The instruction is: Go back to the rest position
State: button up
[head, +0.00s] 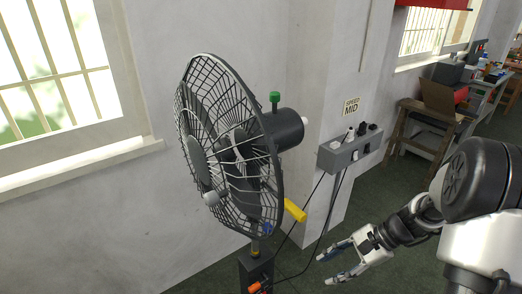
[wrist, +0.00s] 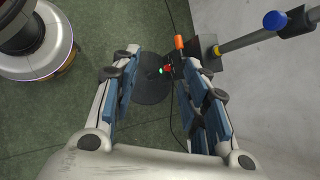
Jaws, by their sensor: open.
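My gripper (head: 330,266) is open and empty in the head view, low at the right of the fan. Its two fingers point to the left. In the wrist view my gripper (wrist: 160,80) shows its blue-padded fingers spread apart, with floor and the fan's dark round base (wrist: 154,88) beyond them. The black pedestal fan (head: 230,145) stands at the middle of the head view, apart from my gripper.
An orange part (head: 254,288) sits low on the fan's stand. Wooden workbenches (head: 425,127) stand at the back right. Green floor (head: 375,185) lies open before them.

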jog(key=s+a+r+n+h, duration=0.45)
jog(key=s+r+n, duration=0.35)
jog(key=r, duration=0.6)
jog(key=s+r+n+t+h, duration=0.3)
jog(key=s+r+n+t, duration=0.1)
jog(key=s, duration=0.7)
jog(key=shift+s+a+r+n+h, duration=0.35)
jog(key=shift+r+n, duration=0.4)
jog(key=shift+n, duration=0.45)
